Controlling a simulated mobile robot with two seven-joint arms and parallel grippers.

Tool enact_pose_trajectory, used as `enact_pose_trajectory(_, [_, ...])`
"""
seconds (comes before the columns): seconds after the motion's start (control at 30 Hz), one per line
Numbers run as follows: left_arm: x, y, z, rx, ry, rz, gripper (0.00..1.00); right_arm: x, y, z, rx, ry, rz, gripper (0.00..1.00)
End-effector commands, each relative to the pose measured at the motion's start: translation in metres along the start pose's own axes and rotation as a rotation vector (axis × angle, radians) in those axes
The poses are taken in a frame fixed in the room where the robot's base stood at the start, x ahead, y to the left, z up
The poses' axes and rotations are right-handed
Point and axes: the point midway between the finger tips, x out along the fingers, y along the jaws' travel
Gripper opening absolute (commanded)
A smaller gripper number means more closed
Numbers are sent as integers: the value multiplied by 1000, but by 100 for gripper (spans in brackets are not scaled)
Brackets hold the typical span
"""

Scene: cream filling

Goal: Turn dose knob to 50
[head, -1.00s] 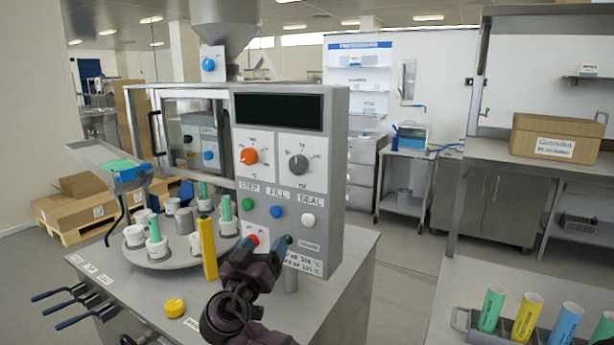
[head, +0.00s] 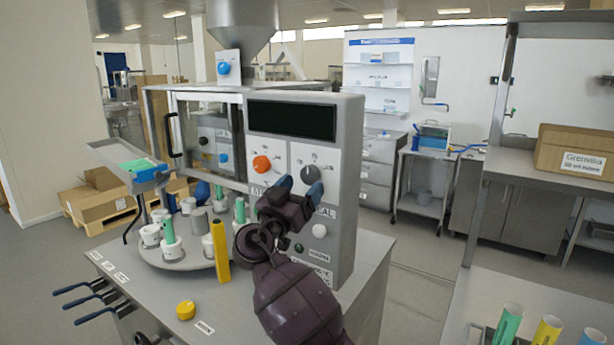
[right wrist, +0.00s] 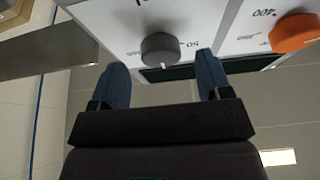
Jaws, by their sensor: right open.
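The grey knob (head: 310,175), which I take as the dose knob, is on the right of the machine's front panel. It also shows in the right wrist view (right wrist: 160,48), upside down, with a printed 50 beside it. Its pointer is too small to read. My right gripper (head: 299,188) is open and empty. Its blue fingertips are just below the knob in the head view. In the right wrist view the fingers (right wrist: 163,72) stand apart to either side of the knob, seemingly short of it. My left gripper is not in view.
An orange knob (head: 262,165) sits left of the grey one, below a dark display (head: 291,120). A white button (head: 319,230) is below. A turntable (head: 176,258) with several jars and a yellow post (head: 220,252) stand left of my arm.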

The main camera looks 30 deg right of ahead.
Motion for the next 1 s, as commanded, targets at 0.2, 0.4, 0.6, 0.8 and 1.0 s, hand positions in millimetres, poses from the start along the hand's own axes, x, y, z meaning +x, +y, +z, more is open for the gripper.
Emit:
enact_pose_trajectory(0.2, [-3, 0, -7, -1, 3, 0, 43, 21, 0, 0, 0, 1, -1, 71])
enact_pose_trajectory(0.4, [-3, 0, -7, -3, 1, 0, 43, 25, 0, 1, 0, 0, -1, 71])
enact_pose_trajectory(0.6, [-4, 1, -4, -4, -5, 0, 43, 25, 0, 1, 0, 0, -1, 68])
enact_pose_trajectory(0.8, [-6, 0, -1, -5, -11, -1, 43, 25, 0, 1, 0, 0, -1, 38])
enact_pose_trajectory(1.0, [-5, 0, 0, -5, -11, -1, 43, 24, 0, 1, -1, -1, -2, 22])
